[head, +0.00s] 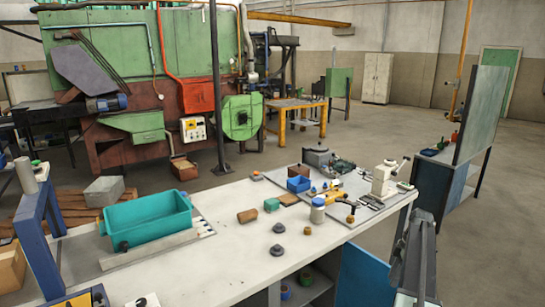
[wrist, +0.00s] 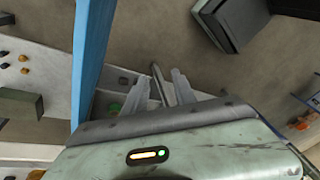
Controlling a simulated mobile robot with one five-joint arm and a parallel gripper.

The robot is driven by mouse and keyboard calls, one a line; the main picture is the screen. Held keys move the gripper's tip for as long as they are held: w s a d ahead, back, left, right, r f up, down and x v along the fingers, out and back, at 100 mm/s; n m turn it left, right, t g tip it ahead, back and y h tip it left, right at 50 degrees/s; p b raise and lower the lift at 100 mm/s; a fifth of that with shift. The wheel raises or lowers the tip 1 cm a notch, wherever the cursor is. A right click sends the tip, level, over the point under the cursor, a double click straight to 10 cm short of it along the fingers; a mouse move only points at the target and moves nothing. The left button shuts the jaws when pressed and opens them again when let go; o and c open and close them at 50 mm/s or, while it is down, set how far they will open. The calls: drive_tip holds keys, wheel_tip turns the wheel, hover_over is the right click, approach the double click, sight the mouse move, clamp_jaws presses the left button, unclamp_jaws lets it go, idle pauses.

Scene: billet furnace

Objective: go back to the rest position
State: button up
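My gripper (wrist: 158,90) shows in the wrist view with two pale grey fingers spread apart. A thin dark bar shows in the gap between them; I cannot tell whether it is part of the gripper or lies behind it. I see nothing clearly held. In the head view a grey jointed shape (head: 414,255) stands at the right front end of the white workbench (head: 235,250); it looks like part of my arm, and its fingers cannot be made out there.
On the workbench are a teal bin (head: 148,218), a blue small box (head: 298,184), a white-lidded jar (head: 317,211) and several small parts. A blue upright (wrist: 92,60) stands close left of the gripper in the wrist view. The floor (head: 355,135) behind the bench is open.

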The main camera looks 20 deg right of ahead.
drive_tip(key=w+a+f+m+b, duration=0.1)
drive_tip(key=w+a+f+b, duration=0.15)
drive_tip(key=a, duration=0.45)
drive_tip(key=w+a+f+m+b, duration=0.1)
drive_tip(key=w+a+f, duration=0.15)
drive_tip(key=a, duration=0.55)
drive_tip(key=s+a+f+m+h+b, duration=0.1)
drive_tip(key=a+f+m+b, duration=0.25)
drive_tip(key=a, duration=0.95)
drive_tip(key=s+a+f+m+h+b, duration=0.15)
drive_tip(key=a+f+b, duration=0.3)
drive_tip(key=a, duration=0.85)
drive_tip(key=s+a+f+m+h+b, duration=0.1)
drive_tip(key=a+f+m+b, duration=0.3)
drive_tip(key=a, duration=0.9)
wheel_tip(320, 180, up, 15)
drive_tip(key=p, duration=1.5)
drive_tip(key=shift+a+p, duration=0.35)
drive_tip(key=shift+p, duration=0.05)
drive_tip(key=shift+s+f, duration=0.1)
drive_tip(key=shift+d, duration=0.1)
